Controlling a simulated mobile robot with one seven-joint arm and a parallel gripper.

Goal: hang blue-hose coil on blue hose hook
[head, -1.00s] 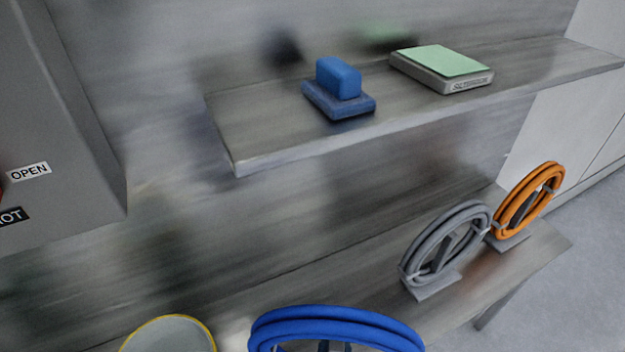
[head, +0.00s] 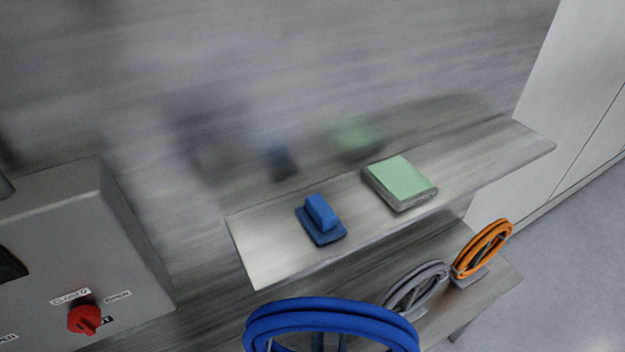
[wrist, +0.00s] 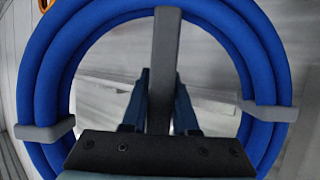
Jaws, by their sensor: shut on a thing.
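The blue-hose coil (head: 330,306) is a ring of thick blue hose at the bottom of the head view, its lower part cut off by the picture edge. In the wrist view the coil (wrist: 45,75) fills most of the picture, with grey clips on both sides and a grey bar inside the ring. My gripper (wrist: 161,78) has its fingers on either side of that bar, shut on it. The coil is in front of the shelves in the head view. I cannot make out a blue hose hook in either view.
An upper metal shelf (head: 275,262) holds a blue block on a base (head: 320,220) and a green-topped pad (head: 402,180). Below, a grey coil (head: 415,285) and an orange coil (head: 482,248) stand on a lower shelf. A panel with a red knob (head: 84,319) is at left.

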